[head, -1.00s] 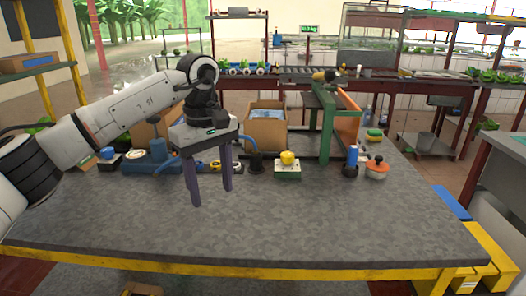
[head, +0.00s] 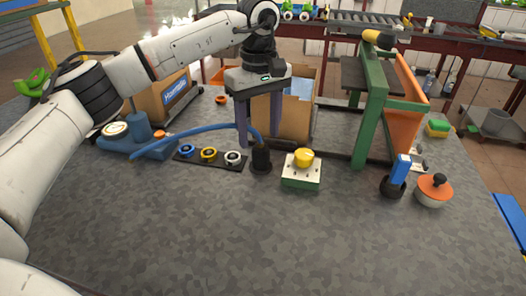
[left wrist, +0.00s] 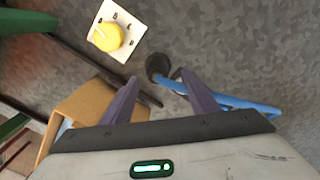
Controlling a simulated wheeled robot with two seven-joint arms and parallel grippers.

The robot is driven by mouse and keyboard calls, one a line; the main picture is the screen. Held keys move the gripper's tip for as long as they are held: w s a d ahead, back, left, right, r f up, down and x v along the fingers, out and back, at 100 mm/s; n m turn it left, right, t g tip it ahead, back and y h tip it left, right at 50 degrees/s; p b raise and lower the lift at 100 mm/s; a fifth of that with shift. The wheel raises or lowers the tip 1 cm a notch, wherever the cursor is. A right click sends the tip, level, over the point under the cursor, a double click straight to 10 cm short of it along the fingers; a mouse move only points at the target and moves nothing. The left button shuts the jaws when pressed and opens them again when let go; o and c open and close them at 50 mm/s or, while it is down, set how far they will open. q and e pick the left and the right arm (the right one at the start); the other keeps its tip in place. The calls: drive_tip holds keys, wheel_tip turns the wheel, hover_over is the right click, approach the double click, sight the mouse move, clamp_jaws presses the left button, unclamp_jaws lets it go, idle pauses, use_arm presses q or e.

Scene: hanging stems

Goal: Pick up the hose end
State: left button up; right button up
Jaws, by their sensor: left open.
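A blue hose (head: 195,131) arches from the blue pump-like unit (head: 138,142) at left to a black upright holder (head: 261,158). Its end is at this holder; how far it sits inside I cannot tell. My left gripper (head: 259,140) is open and points down, its dark fingers either side of the hose end in the picture. In the left wrist view, the open left gripper (left wrist: 159,77) has the black holder (left wrist: 156,66) between its fingertips, and the blue hose (left wrist: 235,101) runs off right behind one finger. Contact is not clear. My right gripper is not in view.
A white box with a yellow knob (head: 303,159) stands just right of the holder. Ring-shaped parts on a dark strip (head: 209,157) lie left. A cardboard box (head: 297,118) and green frame (head: 371,110) stand behind. The table front (head: 260,235) is clear.

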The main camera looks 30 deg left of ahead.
sight(260, 147)
use_arm(q)
drive_tip(key=f, duration=0.6)
drive_tip(key=shift+w+f+p, duration=0.3)
drive_tip(key=shift+f, duration=0.1)
drive_tip(key=c, duration=1.3)
